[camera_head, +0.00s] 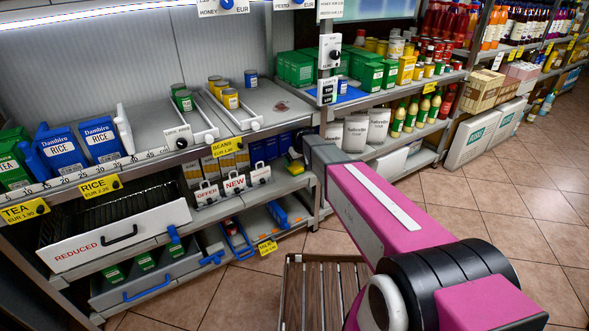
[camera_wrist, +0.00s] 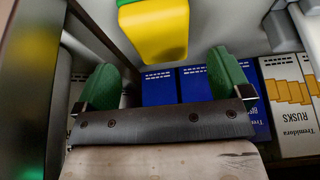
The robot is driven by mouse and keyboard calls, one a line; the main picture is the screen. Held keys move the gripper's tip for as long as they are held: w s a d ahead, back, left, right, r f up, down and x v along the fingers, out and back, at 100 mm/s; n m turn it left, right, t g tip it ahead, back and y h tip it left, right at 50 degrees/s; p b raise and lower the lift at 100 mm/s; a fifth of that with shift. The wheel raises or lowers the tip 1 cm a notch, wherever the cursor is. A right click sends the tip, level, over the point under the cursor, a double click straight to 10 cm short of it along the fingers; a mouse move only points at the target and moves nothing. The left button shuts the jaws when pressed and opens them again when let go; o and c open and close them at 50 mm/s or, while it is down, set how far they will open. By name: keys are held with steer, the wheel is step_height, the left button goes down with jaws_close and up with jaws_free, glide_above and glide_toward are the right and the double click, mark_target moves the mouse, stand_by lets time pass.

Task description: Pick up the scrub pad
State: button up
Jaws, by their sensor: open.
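The scrub pad (camera_wrist: 155,32), yellow with a green layer, is at the top of the wrist view, ahead of my fingertips and roughly between them. Its top is cut off by the picture edge. In the head view a small yellow and green piece, apparently the same pad (camera_head: 295,168), lies on the lower shelf beside my arm. My gripper (camera_wrist: 165,82) has two green fingers spread wide apart. Nothing is between them and they do not touch the pad.
Blue boxes (camera_wrist: 160,88) and white rusks boxes (camera_wrist: 285,98) lie beyond my fingers. A dark shelf post (camera_wrist: 105,32) runs close to the left finger. In the head view the upper shelf (camera_head: 265,100) overhangs the pad's shelf. A slatted crate (camera_head: 320,290) stands on the floor.

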mark_target(295, 166)
steer(key=shift+x, duration=2.3)
steer(key=shift+s+f, duration=0.15)
steer(key=shift+f, duration=0.1)
steer(key=c, duration=1)
